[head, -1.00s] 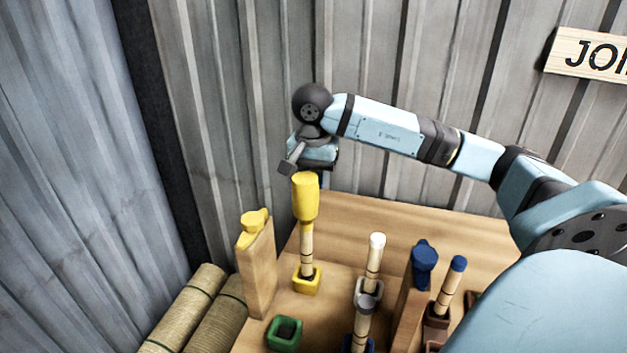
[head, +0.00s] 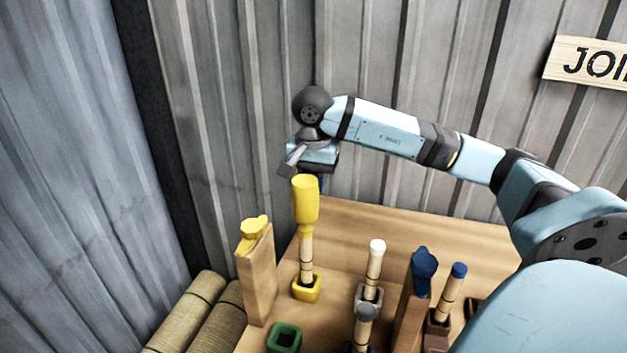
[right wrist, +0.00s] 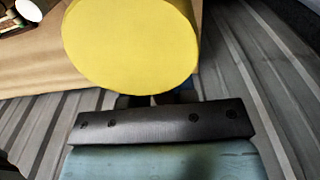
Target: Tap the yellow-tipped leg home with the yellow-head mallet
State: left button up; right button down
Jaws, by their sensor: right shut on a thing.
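The yellow mallet head (head: 306,200) is an upright yellow cylinder right above the yellow-tipped leg (head: 307,258). The leg stands upright in a yellow square socket (head: 306,289) on the bench. A narrower yellow part, seemingly the leg's tip, shows under the mallet head; I cannot tell touching from a small gap. My right gripper (right wrist: 155,101) is shut on the mallet; the handle is mostly hidden in both views. The mallet head's round end fills the upper middle of the right wrist view (right wrist: 130,45). My left gripper is not in view.
A wooden upright (head: 258,275) with a yellow top stands left of the leg. A green socket (head: 284,338) looks empty. White-tipped (head: 375,265), grey-tipped (head: 363,325) and blue-tipped (head: 450,290) legs stand to the right, beside a blue-topped upright (head: 411,310). Rolled bundles (head: 187,310) lie at left.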

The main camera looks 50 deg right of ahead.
notch_tip(320, 180, down, 3)
jog(key=b, duration=0.3)
jog(key=shift+f, duration=0.15)
jog(key=shift+r, duration=0.2)
jog(key=shift+r+p, duration=1.25)
jog(key=shift+r, duration=0.55)
jog(key=shift+f+b, duration=0.6)
